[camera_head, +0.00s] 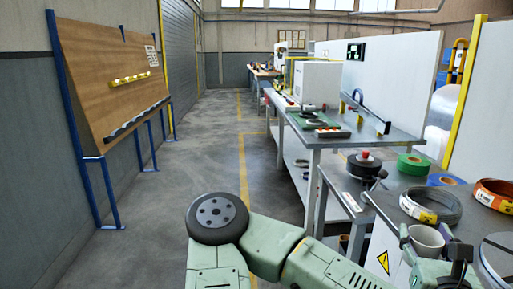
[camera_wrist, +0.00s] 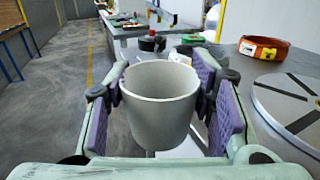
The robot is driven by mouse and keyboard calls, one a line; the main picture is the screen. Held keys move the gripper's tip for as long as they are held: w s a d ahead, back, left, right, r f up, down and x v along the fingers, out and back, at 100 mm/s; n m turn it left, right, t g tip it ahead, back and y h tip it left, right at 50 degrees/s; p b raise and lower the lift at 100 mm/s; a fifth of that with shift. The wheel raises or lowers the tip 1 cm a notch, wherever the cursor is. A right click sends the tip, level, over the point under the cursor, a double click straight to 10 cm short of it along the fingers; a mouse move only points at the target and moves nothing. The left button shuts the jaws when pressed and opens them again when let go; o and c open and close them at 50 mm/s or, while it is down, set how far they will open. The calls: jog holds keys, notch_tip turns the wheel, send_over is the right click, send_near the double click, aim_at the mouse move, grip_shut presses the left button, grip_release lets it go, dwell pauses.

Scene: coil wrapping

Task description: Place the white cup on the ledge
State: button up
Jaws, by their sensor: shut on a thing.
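The white cup (camera_wrist: 160,108) is upright between the purple-padded fingers of my gripper (camera_wrist: 163,78) in the wrist view. My gripper is shut on its sides, and the cup's lower part is partly hidden by the gripper body. In the head view the cup (camera_head: 427,239) shows at the lower right, in front of the bench, with my gripper (camera_head: 430,243) around it. I cannot tell for sure which surface is the task's ledge.
A grey coil (camera_head: 431,205), an orange coil (camera_head: 495,194) and a green roll (camera_head: 413,164) lie on the benches at right. A round slotted plate (camera_wrist: 290,103) is right of my gripper. The floor aisle (camera_head: 170,190) between board and benches is clear.

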jog(key=shift+s+a, duration=0.15)
jog(key=shift+s, duration=0.25)
jog(key=w+a+f+n+y, duration=0.2)
jog(key=w+a+f+y, duration=0.1)
jog(key=w+a+f, duration=0.7)
jog(key=w+a+f+n+y, duration=0.25)
jog(key=w+a+f, duration=0.5)
jog(key=w, duration=0.45)
jog(key=a+f, duration=0.7)
jog(key=f, duration=0.4)
jog(key=s+a+f, duration=0.1)
jog(key=a+f, duration=0.6)
jog(key=f, duration=0.4)
jog(key=shift+f+m+t, duration=0.25)
jog(key=shift+m+t, duration=0.15)
jog(key=shift+m, duration=0.05)
